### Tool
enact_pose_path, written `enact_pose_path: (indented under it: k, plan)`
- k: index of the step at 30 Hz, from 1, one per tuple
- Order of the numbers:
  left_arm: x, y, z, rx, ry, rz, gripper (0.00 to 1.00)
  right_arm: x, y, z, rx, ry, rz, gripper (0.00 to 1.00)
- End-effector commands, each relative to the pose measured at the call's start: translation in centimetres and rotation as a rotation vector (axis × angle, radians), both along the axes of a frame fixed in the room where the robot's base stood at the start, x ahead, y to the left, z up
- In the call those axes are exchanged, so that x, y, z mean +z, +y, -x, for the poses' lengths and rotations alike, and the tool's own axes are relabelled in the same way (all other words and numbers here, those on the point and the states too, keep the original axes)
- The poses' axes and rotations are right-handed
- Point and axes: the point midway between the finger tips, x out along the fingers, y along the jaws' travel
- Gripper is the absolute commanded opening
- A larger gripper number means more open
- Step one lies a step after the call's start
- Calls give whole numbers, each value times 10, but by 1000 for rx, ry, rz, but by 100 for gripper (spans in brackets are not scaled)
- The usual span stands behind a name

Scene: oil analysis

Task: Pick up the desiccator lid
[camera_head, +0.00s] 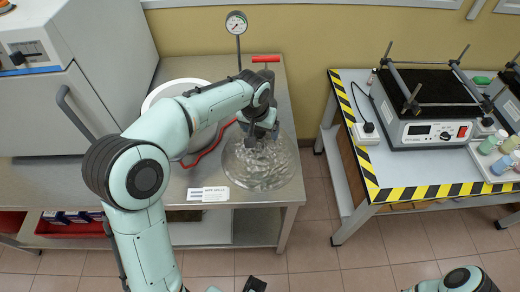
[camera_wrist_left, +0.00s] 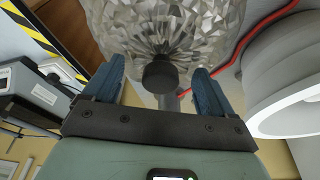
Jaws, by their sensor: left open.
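The desiccator lid (camera_head: 262,168) is a clear faceted glass dome near the front right of the metal bench. In the left wrist view the lid (camera_wrist_left: 160,25) fills the top middle, with its dark round knob (camera_wrist_left: 160,75) facing the camera. My left gripper (camera_head: 262,132) is at the lid's back side in the head view. In the left wrist view its blue fingers (camera_wrist_left: 155,88) are open, one on each side of the knob, with gaps visible. A dark part at the bottom edge of the head view may be my right gripper; its jaws are unclear.
A white round vessel (camera_head: 156,97) stands left of the lid, partly behind my arm. A red hose (camera_head: 208,150) runs beside it. A gauge (camera_head: 236,23) on a stand is behind. A small label card (camera_head: 208,194) lies at the bench front. A striped table (camera_head: 372,182) stands right across a gap.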

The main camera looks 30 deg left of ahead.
Motion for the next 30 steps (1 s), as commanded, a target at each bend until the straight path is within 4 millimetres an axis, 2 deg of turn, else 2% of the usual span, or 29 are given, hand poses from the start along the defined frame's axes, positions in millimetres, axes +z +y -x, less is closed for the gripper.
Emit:
enact_pose_path:
  k: [8,9,11,16,17,30]
  plan:
    - [-4,0,-1,0,-1,0,86,0,0,0,0,0,0,0]
    - [-4,0,-1,0,-1,0,79,0,0,0,0,0,0,0]
    - [-4,0,-1,0,-1,1,59,0,0,0,0,0,0,0]
    - [-5,0,-1,-1,1,0,4,0,0,0,0,0,0,0]
    - [-5,0,-1,-1,1,0,0,0,0,0,0,0,0,0]
    - [-8,0,1,-1,11,1,0,-1,0,0,0,0,0,0]
